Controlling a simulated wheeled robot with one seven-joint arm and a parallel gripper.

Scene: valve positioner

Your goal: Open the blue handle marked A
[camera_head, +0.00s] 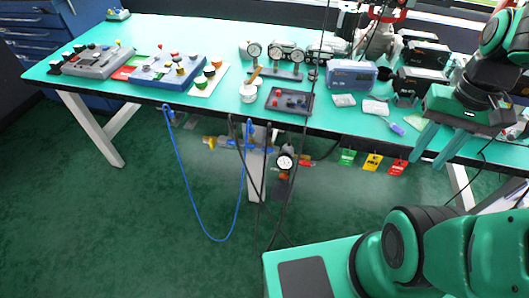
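My gripper (436,148) is at the right, over the table's front edge. Its two teal fingers point down and stand apart, with nothing visible between them. Under the table edge, left of my gripper, is brass and blue pipework (225,143) with a round gauge (285,161) at its right. Small blue parts show on this pipework, but no letter A can be read, so I cannot tell which one is the marked handle. My gripper is well apart from the pipework.
A blue hose (205,235) and dark cables hang below the green table (215,32). Green, yellow and red tags (372,162) hang between pipework and gripper. Control boxes (168,70), gauges (287,53) and a blue case (352,75) stand on top. The floor at front left is clear.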

